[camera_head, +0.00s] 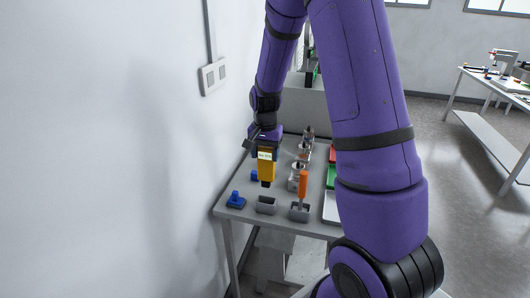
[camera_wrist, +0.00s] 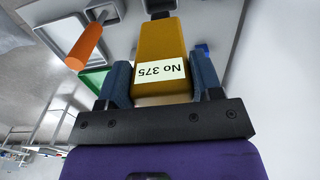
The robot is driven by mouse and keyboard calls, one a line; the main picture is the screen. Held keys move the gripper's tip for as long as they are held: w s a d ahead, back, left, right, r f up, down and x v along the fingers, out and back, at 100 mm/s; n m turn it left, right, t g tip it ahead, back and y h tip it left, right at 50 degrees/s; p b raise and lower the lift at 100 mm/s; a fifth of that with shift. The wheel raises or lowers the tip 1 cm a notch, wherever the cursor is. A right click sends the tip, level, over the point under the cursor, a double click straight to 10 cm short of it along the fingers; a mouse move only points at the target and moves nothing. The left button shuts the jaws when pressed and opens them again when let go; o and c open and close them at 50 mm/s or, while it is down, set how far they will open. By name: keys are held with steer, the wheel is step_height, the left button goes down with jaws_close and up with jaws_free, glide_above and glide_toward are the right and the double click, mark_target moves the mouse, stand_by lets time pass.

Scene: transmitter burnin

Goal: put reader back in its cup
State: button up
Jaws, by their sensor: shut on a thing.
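The reader is a yellow-orange block (camera_head: 266,168) with a dark lower end and a white label. In the wrist view the reader (camera_wrist: 161,45) shows the label "No 375". My gripper (camera_head: 264,150) is shut on it, with a blue finger on each side in the wrist view (camera_wrist: 160,85). The reader hangs upright above the table, over a grey open cup (camera_head: 265,206). A gap seems to show between its dark end and the cup. A second grey cup (camera_head: 299,213) to the right has an orange-handled tool (camera_head: 303,183) standing at it.
Blue pieces sit on the table at the left, one near the front corner (camera_head: 236,201). Metal fittings (camera_head: 297,172) stand behind the orange handle. Red and green (camera_head: 331,177) bins line the right, partly hidden by my arm. A wall rises at the left.

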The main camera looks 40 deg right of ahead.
glide_above(265, 181)
steer(key=shift+w+d+f, duration=0.1)
steer(key=shift+f, duration=1.25)
steer(key=shift+w+d+f, duration=0.1)
steer(key=shift+f, duration=4.3)
steer(key=o, duration=0.9)
steer(key=shift+o, duration=0.2)
step_height(265, 181, up, 11)
steer(key=shift+f, duration=0.1)
steer(key=shift+a, duration=0.1)
